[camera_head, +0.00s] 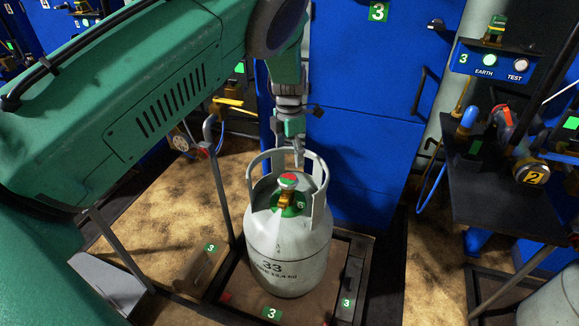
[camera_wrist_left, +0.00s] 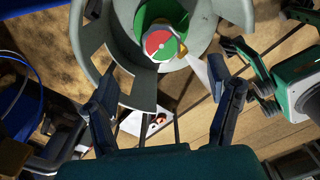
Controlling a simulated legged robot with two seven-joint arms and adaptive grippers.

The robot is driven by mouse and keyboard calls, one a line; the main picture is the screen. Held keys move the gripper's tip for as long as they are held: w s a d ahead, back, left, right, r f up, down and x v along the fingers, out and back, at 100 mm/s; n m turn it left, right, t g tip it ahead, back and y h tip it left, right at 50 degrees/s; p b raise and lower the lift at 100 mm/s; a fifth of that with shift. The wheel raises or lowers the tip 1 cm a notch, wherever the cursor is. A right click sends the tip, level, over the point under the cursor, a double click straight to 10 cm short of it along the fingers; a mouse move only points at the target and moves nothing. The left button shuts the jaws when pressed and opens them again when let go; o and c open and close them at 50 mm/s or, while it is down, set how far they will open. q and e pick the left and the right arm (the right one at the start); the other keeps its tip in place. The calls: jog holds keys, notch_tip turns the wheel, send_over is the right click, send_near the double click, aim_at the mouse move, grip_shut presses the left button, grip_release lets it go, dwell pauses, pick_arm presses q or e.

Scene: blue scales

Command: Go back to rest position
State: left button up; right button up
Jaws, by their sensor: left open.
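A grey gas cylinder (camera_head: 288,255) marked 33 stands upright on the platform (camera_head: 262,300) in the head view. It has an open collar and a red, green and white valve cap (camera_head: 288,180). My left gripper (camera_head: 298,152) hangs just behind the collar at its rear edge, pointing down. In the left wrist view my left gripper (camera_wrist_left: 165,100) has its two dark fingers spread apart with nothing between them. The collar (camera_wrist_left: 90,35) and the valve cap (camera_wrist_left: 162,44) lie beyond the fingertips. I cannot tell whether a finger touches the collar.
A blue cabinet (camera_head: 365,130) stands close behind the cylinder. A dark side table (camera_head: 500,205) with hoses and a gauge is at the right. A control box marked EARTH and TEST (camera_head: 505,66) is above it. A green-and-black object (camera_wrist_left: 285,85) shows in the left wrist view.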

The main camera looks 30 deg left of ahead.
pick_arm(q)
jog(key=shift+r, duration=1.05)
